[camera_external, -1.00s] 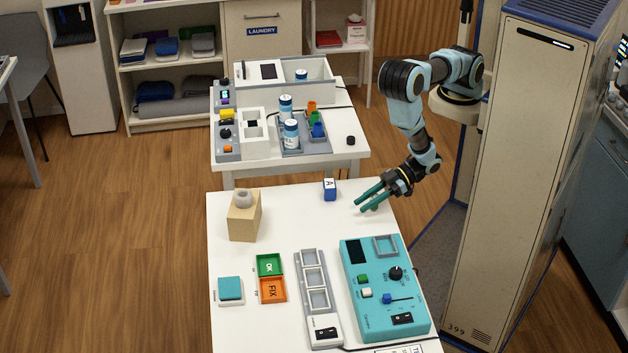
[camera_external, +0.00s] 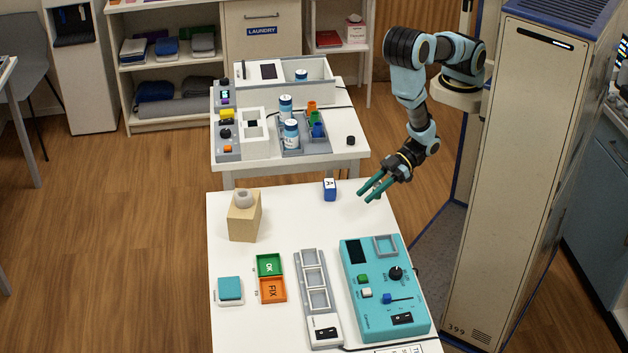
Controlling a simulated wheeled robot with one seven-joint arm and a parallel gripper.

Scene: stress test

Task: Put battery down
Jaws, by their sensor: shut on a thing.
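My gripper (camera_external: 368,195) has two long teal fingers pointing down and left, over the right back edge of the near white table (camera_external: 290,215). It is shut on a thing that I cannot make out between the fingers. A small blue block with a white face marked A (camera_external: 330,189) stands on this table, left of the fingertips and apart from them. I cannot tell whether this block is a battery. No other thing on the near table is clearly a battery.
A teal control panel (camera_external: 352,295), a grey three-slot tray (camera_external: 303,262), green OK and orange FIX pads (camera_external: 271,290), a teal button (camera_external: 229,287) and a tan box (camera_external: 244,222) stand on the near table. The far table (camera_external: 345,153) holds blue-white canisters (camera_external: 291,134). The near table's middle is clear.

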